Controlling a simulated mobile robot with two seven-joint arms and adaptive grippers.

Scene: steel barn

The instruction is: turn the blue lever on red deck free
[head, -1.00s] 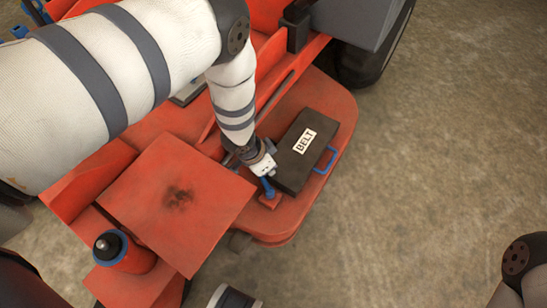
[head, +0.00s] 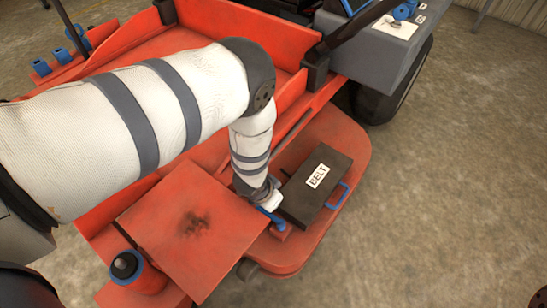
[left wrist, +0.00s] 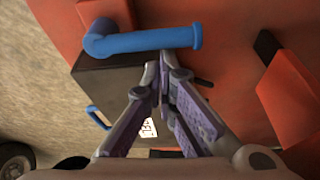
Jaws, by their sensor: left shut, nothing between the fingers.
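The blue lever (head: 279,223) is on a small red block at the near edge of the red deck (head: 352,158), beside the black BELT cover (head: 300,200). In the left wrist view, the lever (left wrist: 150,41) lies crosswise, with its rounded pivot end at the left and its flanged free end at the right. My left gripper (left wrist: 158,68) is shut and empty, its tips close to the lever's bar; I cannot tell if they touch. In the head view, my left gripper (head: 270,200) partly hides the lever. My right gripper is not in view.
The BELT cover has a blue handle (head: 338,196). A black-topped red cylinder (head: 132,270) stands at the lower left. Bare floor (head: 430,210) is open at the right.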

